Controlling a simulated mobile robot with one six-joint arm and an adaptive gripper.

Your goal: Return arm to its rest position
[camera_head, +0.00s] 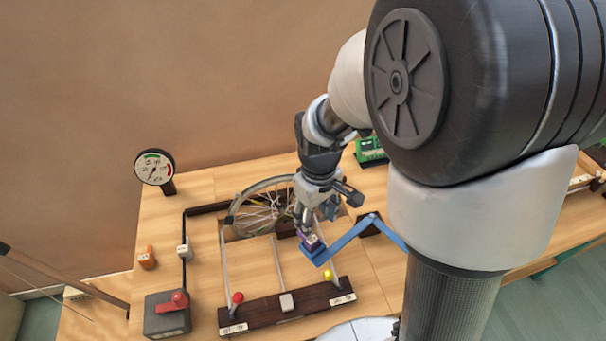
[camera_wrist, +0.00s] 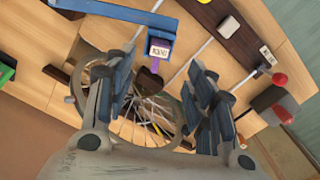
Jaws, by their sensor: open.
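My gripper (camera_head: 311,222) is above the wooden table, over the near side of a spoked wheel set in a cut-out. In the wrist view its two fingers (camera_wrist: 165,105) stand wide apart with nothing held between them. A purple block with a white label (camera_wrist: 159,50) sits at the end of a blue bar (camera_wrist: 115,12). In the head view the purple block (camera_head: 312,243) shows just below the fingertips, and I cannot tell there whether they touch. The wheel (camera_head: 262,207) shows behind the fingers in the wrist view (camera_wrist: 140,122).
A dark bar (camera_head: 262,312) with red and yellow knobs lies at the table front. A grey box with a red handle (camera_head: 167,313) stands left of it. A dial gauge (camera_head: 154,168) stands at the back left. A green device (camera_head: 370,151) is behind my arm.

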